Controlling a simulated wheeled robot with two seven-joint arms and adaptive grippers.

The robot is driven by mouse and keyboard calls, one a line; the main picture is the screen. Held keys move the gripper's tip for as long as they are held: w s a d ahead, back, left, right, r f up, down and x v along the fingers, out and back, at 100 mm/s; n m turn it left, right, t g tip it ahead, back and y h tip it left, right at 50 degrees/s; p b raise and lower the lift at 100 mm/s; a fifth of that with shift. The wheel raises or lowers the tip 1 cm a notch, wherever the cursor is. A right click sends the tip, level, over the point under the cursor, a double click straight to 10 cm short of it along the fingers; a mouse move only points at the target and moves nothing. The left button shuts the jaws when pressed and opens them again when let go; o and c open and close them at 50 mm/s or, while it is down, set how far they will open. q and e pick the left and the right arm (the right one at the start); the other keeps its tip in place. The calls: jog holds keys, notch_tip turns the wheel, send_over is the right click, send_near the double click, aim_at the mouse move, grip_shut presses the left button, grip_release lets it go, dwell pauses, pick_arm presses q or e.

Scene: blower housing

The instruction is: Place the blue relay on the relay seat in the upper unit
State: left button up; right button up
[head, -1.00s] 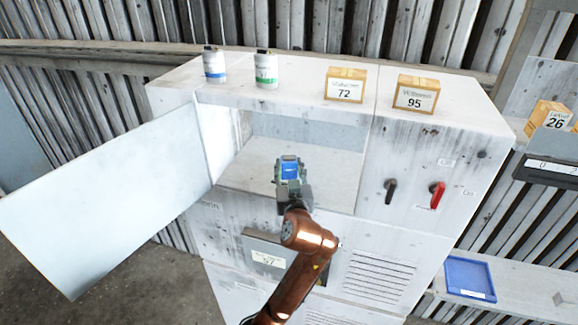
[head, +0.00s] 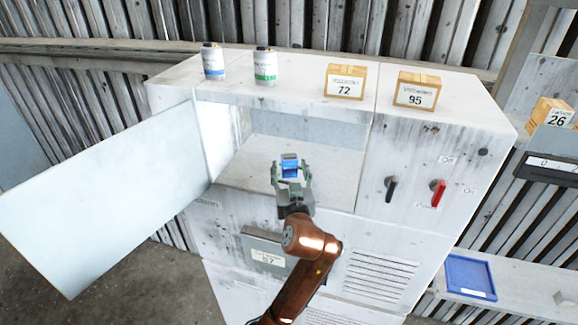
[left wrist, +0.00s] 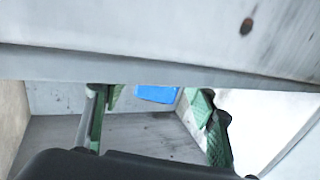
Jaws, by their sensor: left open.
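The blue relay (head: 290,168) is in the open upper compartment (head: 335,165) of the white cabinet. In the head view it shows just past and between the fingertips of my left gripper (head: 291,178). The gripper is open, with one green-grey finger on each side and a gap to the relay. In the left wrist view the relay (left wrist: 156,94) shows as a blue block between the spread fingers (left wrist: 155,118), partly cut off by a grey edge above. I cannot make out the relay seat, nor what the relay rests on. My right gripper is not in view.
The open cabinet door (head: 100,200) stands out to the left. Two cans (head: 213,62) and two boxes (head: 345,82) stand on top of the cabinet. Black and red switches (head: 437,191) are on its right panel. A blue tray (head: 470,278) lies at the lower right.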

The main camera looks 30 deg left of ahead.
pick_arm(q)
jog(key=b+v, duration=0.2)
jog(key=v, duration=0.8)
